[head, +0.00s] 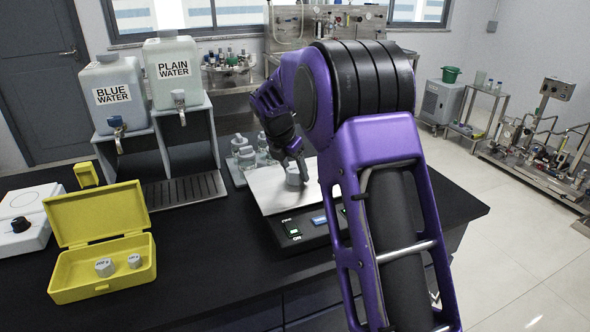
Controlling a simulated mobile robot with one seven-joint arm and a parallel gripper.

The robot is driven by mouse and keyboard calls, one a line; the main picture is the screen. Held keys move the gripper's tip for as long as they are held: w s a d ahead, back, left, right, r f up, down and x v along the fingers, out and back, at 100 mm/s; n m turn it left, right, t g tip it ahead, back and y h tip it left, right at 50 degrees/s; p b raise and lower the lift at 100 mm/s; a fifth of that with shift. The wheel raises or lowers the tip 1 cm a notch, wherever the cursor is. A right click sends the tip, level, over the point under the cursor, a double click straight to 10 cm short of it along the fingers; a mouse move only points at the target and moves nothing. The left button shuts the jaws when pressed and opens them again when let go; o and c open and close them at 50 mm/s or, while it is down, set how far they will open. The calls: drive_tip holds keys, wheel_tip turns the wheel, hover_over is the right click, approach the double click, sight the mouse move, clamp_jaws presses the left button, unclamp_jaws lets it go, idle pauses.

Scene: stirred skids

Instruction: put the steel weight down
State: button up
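The steel weight (293,177) is a small grey cylinder over the pale plate of the scale (267,192). It looks to be at or very near the plate, but the view does not settle whether it touches. My gripper (299,167) points down at the weight, with a dark finger against its upper right side. The other finger is not clearly visible, so I cannot tell whether the fingers are shut on the weight or apart. My purple arm covers the scale's right side.
An open yellow case (72,286) with two weights (105,267) stands at the left. Several small bottles (246,155) stand close behind the scale. Water tanks (115,90) stand on racks behind, above a drip tray (185,191). The black bench between case and scale is clear.

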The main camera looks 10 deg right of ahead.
drive_tip(key=o, duration=0.3)
drive_tip(key=shift+r, duration=0.1)
drive_tip(key=p+v, duration=0.1)
drive_tip(key=v, duration=1.1)
drive_tip(key=shift+p, duration=0.35)
drive_tip(key=shift+r, duration=0.2)
